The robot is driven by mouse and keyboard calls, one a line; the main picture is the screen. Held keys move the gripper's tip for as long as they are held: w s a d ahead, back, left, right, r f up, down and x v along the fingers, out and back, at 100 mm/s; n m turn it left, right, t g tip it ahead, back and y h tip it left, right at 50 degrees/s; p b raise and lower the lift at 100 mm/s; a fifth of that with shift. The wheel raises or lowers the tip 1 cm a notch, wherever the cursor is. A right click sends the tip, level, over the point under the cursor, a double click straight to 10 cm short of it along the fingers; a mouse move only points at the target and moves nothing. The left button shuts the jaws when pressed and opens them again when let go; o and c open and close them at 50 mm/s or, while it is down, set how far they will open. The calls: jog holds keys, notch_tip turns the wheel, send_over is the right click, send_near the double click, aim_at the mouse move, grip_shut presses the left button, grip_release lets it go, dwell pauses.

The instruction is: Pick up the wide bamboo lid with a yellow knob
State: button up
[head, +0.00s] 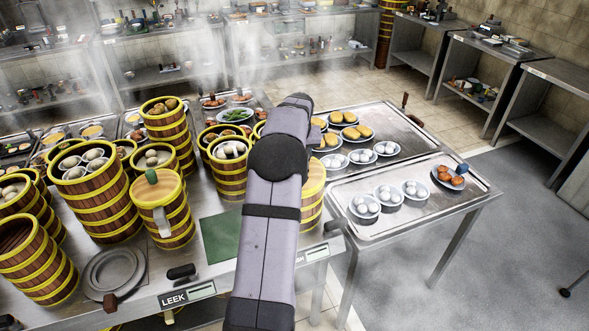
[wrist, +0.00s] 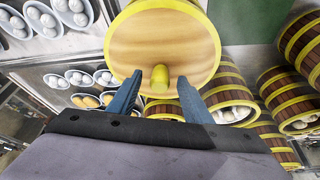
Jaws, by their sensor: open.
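The wide bamboo lid (wrist: 190,35) is a pale wooden disc with a yellow rim. Its short yellow knob (wrist: 157,84) stands near the lid's lower part in the wrist view. In the head view only the right part of the lid (head: 315,178) shows, on top of a yellow-banded steamer tower; my arm hides the rest. My gripper (wrist: 160,84) is open, with its blue fingers on either side of the knob in the wrist view. I cannot tell whether a finger touches it. The head view does not show the fingers clearly.
A tower with a green-knobbed lid (head: 157,187) stands left of my arm, among several open steamers of buns. A green mat (head: 220,238) and a grey round plate (head: 115,270) lie on the counter. A tray table (head: 405,215) with plated food is at right.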

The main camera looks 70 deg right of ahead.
jog(key=shift+d+f, duration=0.1)
jog(key=shift+f, duration=0.15)
jog(key=shift+c, duration=0.3)
grip_shut()
jog(key=shift+r, duration=0.1)
jog(key=shift+w+d+r+b, duration=0.1)
jog(key=shift+r+b, duration=0.25)
jog(key=shift+r, duration=0.25)
notch_tip(320, 180, up, 9)
jog(key=b, duration=0.1)
jog(key=shift+f, duration=0.15)
